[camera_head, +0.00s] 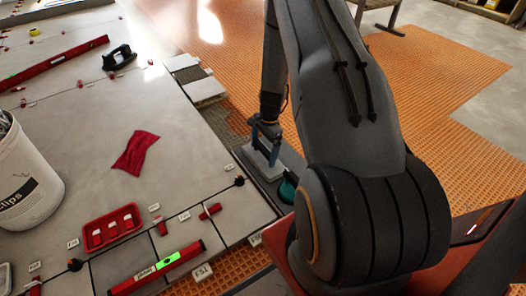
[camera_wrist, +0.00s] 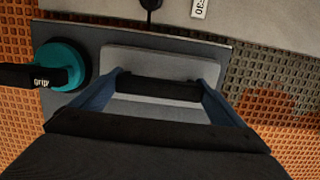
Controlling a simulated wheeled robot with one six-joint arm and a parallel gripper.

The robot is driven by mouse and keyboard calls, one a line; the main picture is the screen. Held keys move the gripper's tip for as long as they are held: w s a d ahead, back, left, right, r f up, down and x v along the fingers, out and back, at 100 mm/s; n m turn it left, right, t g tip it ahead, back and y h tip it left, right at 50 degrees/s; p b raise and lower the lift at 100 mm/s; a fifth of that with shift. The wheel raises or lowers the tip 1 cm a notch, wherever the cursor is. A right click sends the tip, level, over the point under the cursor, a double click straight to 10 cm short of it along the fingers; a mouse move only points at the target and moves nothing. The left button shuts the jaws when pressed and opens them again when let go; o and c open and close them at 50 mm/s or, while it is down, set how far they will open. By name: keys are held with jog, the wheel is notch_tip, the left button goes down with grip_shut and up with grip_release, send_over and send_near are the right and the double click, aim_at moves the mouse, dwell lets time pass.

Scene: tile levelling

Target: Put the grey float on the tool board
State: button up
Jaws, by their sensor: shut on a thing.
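The grey float, a flat light-grey plate (camera_wrist: 150,62) with a black handle (camera_wrist: 160,88), is in the middle of the wrist view. My gripper (camera_wrist: 158,92) is shut on the float, with blue parts at both ends of the handle. In the head view my gripper (camera_head: 266,136) points down with the float plate (camera_head: 263,166) below it. The dark grey tool board (camera_head: 294,160) lies under the float; it also shows in the wrist view (camera_wrist: 92,38). The plate is over the board and looks level with it. I cannot tell whether they touch. My gripper hides the plate's near side.
A teal suction cup (camera_wrist: 62,66) with a black handle is on the board, left of the float; in the head view it (camera_head: 287,187) is partly hidden by my arm. Tiled floor with a red tray (camera_head: 112,229), level (camera_head: 158,268), red cloth (camera_head: 135,152) and white bucket (camera_head: 25,182) lies left.

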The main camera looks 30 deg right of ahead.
jog(key=shift+f, duration=0.1)
jog(key=o, duration=0.8)
notch_tip(320, 180, up, 12)
jog(key=d+p, duration=0.1)
jog(key=p, duration=0.5)
jog(key=shift+d, duration=0.4)
